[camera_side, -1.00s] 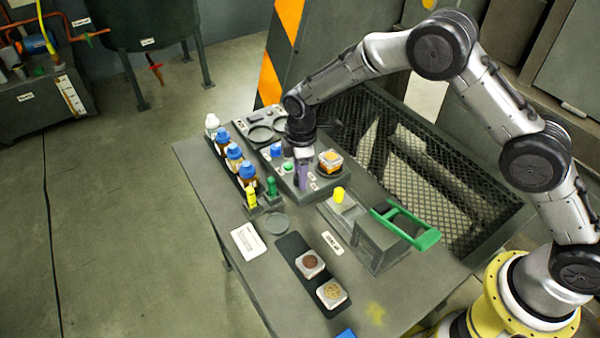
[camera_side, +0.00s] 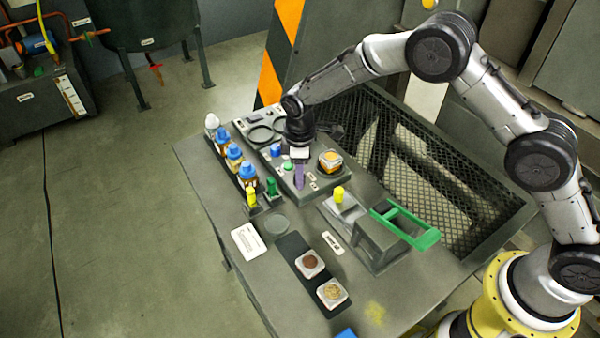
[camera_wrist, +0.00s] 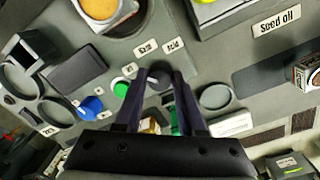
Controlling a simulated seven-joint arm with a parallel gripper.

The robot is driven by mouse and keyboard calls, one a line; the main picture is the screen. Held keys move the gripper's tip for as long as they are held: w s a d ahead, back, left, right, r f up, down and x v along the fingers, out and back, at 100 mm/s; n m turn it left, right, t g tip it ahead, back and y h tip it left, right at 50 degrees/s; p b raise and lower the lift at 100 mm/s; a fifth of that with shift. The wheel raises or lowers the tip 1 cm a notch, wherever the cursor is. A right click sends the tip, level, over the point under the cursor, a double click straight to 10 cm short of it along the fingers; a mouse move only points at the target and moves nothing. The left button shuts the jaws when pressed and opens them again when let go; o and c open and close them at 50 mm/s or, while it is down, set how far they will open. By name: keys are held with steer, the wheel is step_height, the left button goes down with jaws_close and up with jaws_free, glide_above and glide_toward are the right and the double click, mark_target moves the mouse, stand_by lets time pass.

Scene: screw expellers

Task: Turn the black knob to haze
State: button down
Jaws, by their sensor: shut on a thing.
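The black knob (camera_wrist: 158,73) sits on the grey panel in the wrist view, between my fingertips. My gripper (camera_wrist: 159,78) is shut on it from both sides, pointing down at the panel. Two small white labels (camera_wrist: 146,47) stand on the panel just beyond the knob; their print is too small to read surely. In the side view my gripper (camera_side: 299,178) is low over the front end of the panel (camera_side: 318,186), with a purplish finger showing. The knob is hidden there by my fingers. The direction of the knob's pointer cannot be made out.
A green button (camera_wrist: 121,89) and a blue knob (camera_wrist: 90,107) are close by on the panel. A jar with orange contents (camera_side: 330,160) stands just right of my gripper. Blue-capped bottles (camera_side: 235,155) line the left. A green-handled device (camera_side: 405,223) stands at the front right.

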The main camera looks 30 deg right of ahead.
steer(key=m, duration=0.4)
steer(key=shift+m, duration=2.3)
steer(key=c, duration=0.5)
jaws_free()
step_height(320, 180, up, 14)
steer(key=shift+a, duration=0.35)
steer(key=shift+f, duration=0.1)
